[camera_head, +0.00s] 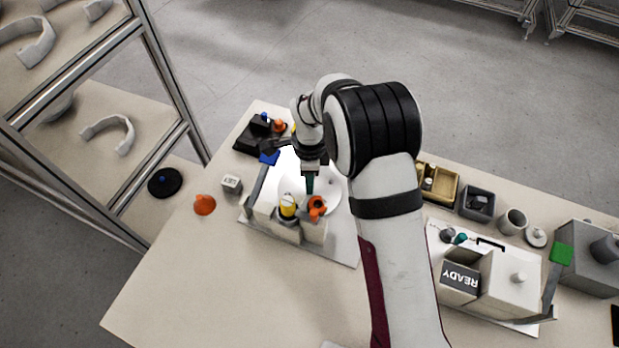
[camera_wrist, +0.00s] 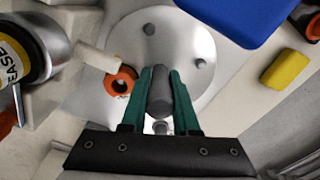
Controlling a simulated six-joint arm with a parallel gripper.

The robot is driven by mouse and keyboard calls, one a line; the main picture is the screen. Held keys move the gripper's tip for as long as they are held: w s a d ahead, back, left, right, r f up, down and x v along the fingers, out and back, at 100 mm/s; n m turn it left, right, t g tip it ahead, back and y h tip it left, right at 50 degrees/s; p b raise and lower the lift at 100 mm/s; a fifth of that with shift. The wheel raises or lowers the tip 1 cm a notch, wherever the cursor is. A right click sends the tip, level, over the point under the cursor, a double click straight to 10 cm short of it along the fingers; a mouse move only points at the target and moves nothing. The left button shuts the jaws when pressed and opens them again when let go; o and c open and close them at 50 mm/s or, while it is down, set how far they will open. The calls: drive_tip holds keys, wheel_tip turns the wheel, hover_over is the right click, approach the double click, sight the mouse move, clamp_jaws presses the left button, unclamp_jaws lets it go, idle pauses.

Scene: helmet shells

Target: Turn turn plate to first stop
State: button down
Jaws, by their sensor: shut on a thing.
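The turn plate is a round light-grey disc (camera_wrist: 195,35) on a white base, with small dark pegs on its face. In the head view the plate (camera_head: 325,195) lies below my wrist, partly hidden by the arm. My gripper (camera_wrist: 160,92) has green fingers, and they are shut on a dark grey upright peg (camera_wrist: 160,90) at the plate's near edge in the wrist view. My gripper also shows in the head view (camera_head: 309,186), pointing down at the plate. The peg's lower end is hard to make out.
An orange ring-shaped part (camera_wrist: 121,82) sits close beside the fingers. A yellow-capped grease container (camera_head: 287,206) stands at the station's front. A blue piece (camera_wrist: 235,15) and a yellow block (camera_wrist: 288,69) are near. A READY box (camera_head: 460,277) stands right; the front table is clear.

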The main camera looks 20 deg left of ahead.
drive_tip(key=shift+m, duration=4.1)
drive_tip(key=c, duration=0.9)
unclamp_jaws()
drive_tip(key=shift+c, duration=0.2)
wheel_tip(320, 180, up, 16)
